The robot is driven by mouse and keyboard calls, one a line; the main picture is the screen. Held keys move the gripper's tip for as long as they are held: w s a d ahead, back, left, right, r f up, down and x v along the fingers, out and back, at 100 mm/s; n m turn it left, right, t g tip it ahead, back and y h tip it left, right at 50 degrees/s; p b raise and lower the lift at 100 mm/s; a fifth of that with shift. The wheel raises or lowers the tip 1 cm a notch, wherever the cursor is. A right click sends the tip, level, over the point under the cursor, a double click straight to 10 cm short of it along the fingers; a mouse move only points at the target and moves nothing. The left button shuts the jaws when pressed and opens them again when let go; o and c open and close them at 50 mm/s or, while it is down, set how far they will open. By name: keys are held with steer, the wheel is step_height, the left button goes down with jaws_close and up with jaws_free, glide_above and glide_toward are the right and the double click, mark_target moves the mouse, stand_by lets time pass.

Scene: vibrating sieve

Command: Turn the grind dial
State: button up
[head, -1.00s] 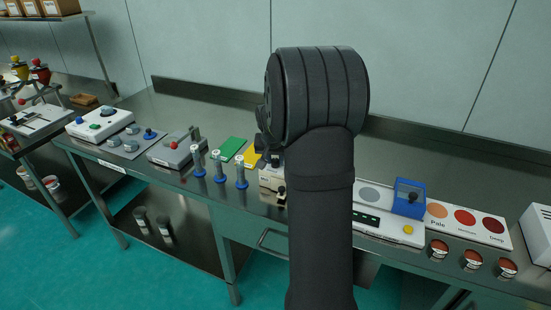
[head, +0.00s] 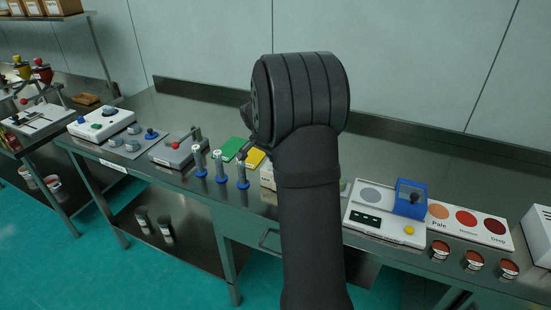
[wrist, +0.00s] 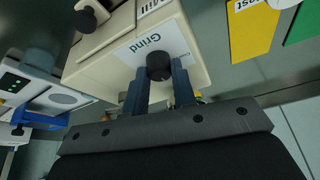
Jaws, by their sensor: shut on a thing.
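The grind dial (wrist: 158,66) is a round black knob on the pale face of the mill, beside the printed word "Grind" in the wrist view. My gripper (wrist: 160,86) has its two blue-grey fingers on either side of the dial and is shut on it. The mill (wrist: 100,76) is a cream box with "Mill" printed on another face and a black knob on top. In the head view my arm covers the dial, the fingers and most of the mill (head: 266,176).
A white scale (head: 358,218) with a blue-framed cover stands right of my arm, close to the mill. Green (head: 233,149) and yellow (head: 255,158) cards lie left of it. Several blue-based posts (head: 220,165) stand near the front edge. Colour swatches and cups are farther right.

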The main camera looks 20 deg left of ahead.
stand_by(0.3)
steer(key=o, duration=1)
steer(key=v, duration=1.7)
steer(key=shift+r, duration=0.2)
steer(key=x, duration=1.7)
steer(key=shift+f, duration=0.2)
steer(key=shift+r, duration=0.1)
